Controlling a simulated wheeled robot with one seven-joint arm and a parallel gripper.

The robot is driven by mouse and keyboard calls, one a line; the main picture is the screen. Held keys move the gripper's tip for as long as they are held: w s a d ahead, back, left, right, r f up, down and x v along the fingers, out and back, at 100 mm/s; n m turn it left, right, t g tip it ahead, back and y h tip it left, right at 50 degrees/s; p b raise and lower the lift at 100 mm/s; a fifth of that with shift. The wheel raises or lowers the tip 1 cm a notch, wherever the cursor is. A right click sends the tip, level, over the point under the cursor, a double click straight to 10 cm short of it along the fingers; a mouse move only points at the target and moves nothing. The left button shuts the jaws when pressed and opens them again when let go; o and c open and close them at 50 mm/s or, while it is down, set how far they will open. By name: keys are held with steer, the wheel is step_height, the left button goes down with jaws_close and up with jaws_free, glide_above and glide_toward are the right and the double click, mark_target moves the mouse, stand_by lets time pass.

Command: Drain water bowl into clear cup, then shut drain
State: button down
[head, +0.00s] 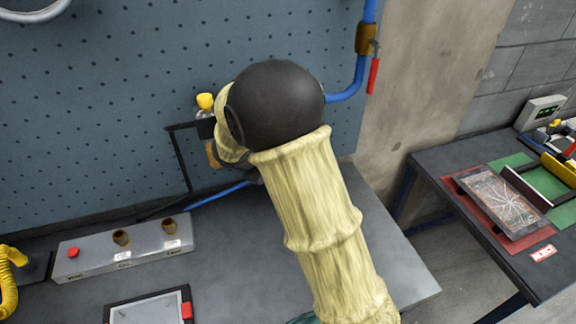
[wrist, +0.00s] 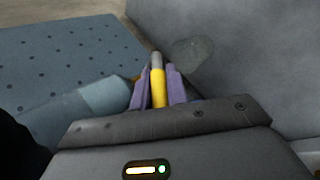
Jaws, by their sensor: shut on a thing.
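In the wrist view my gripper (wrist: 158,88) has its purple fingers closed on a slim yellow handle (wrist: 158,92) with a grey tip. A pale blue-grey rounded body (wrist: 105,95), possibly the water bowl, lies just left of the fingers. A faint translucent round shape (wrist: 193,50) shows beyond them; I cannot tell whether it is the clear cup. In the head view my arm hides my gripper, the drain and most of the pipework. A yellow cap (head: 205,101) shows at the arm's left, above a black bracket (head: 182,160). No water is visible.
A blue pipe (head: 362,60) with a red lever (head: 374,76) runs down the pegboard (head: 110,90). A grey box (head: 125,247) with a red button, a tablet (head: 150,308) and a yellow coiled hose (head: 10,280) occupy the bench's left. Another table (head: 450,215) stands right.

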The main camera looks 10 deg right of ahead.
steer(key=shift+f, duration=0.1)
stand_by(0.4)
steer(key=c, duration=1.4)
jaws_free()
steer(key=shift+d, duration=0.15)
steer(key=b+v, duration=0.2)
steer(key=v, duration=1.5)
steer(key=shift+r, duration=0.3)
